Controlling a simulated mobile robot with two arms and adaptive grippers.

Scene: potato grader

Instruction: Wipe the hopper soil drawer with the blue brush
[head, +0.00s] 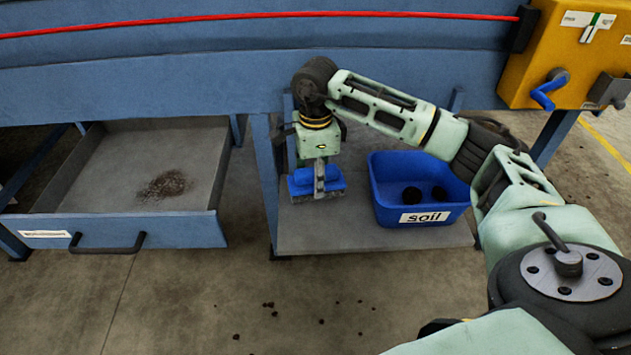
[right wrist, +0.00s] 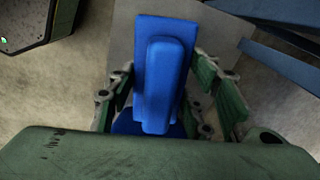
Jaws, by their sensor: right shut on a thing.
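The hopper soil drawer (head: 110,165) is pulled open at the left of the head view, with a dark patch of soil (head: 166,186) on its floor. My right gripper (head: 319,180) is shut on the blue brush (head: 300,186), right of the drawer, above or at the grey shelf; I cannot tell if the brush touches it. In the right wrist view the brush (right wrist: 165,75) lies between the green fingers of my right gripper (right wrist: 165,110). My left gripper is not in view.
A blue bin labelled "soil" (head: 421,217) with dark lumps inside stands on the grey shelf (head: 340,237). A blue frame post (head: 266,175) stands between drawer and brush. A yellow control box (head: 560,55) is at the upper right. Soil crumbs lie on the floor in front.

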